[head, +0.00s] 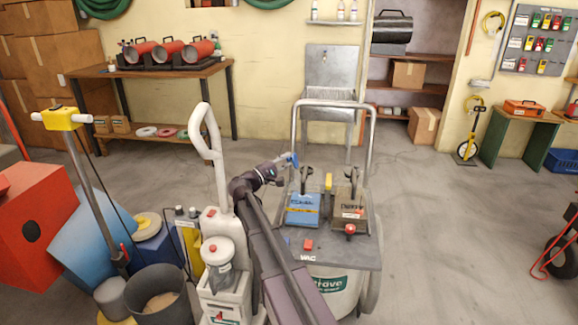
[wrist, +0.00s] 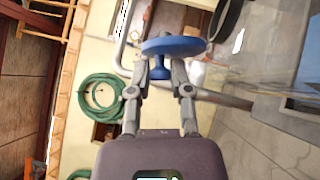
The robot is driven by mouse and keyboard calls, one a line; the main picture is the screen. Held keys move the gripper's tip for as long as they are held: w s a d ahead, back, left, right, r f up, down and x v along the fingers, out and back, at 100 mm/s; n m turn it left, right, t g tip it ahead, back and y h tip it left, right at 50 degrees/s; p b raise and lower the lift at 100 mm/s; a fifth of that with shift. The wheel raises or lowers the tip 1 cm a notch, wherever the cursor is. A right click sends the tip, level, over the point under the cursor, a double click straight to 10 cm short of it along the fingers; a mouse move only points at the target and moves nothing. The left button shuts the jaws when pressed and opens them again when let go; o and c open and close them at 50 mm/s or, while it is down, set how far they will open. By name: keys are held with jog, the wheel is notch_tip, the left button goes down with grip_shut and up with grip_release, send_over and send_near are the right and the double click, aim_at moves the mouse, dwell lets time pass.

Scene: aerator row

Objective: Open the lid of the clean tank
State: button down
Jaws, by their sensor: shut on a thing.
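A wheeled cleaning machine (head: 330,262) holds a blue tank section (head: 302,210) on the left and a brown one (head: 347,218) on the right. Their labels are too blurred to read surely. My gripper (head: 284,165) is above and left of the blue section. In the wrist view my gripper (wrist: 159,72) has its fingers shut on the knob of a round blue lid (wrist: 173,46). The lid's disc lies beyond the fingertips and looks edge-on. The lid also shows small in the head view (head: 293,159), tilted and raised above the blue section. Any hinge is hidden.
A grey tubular handle (head: 333,105) rises behind the tanks. Black levers (head: 307,180) stand at their back edge. A white upright machine (head: 222,260) and a grey bucket (head: 160,298) crowd the left. Open floor (head: 450,240) lies to the right.

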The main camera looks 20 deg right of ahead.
jog(key=shift+a+f+n+t+h+b, duration=0.15)
jog(key=shift+f+n+t+h+b, duration=0.2)
jog(key=shift+n+b, duration=0.35)
jog(key=shift+w, duration=0.1)
jog(key=c, duration=0.5)
grip_release()
jog(key=shift+c, duration=0.2)
jog(key=shift+a, duration=0.1)
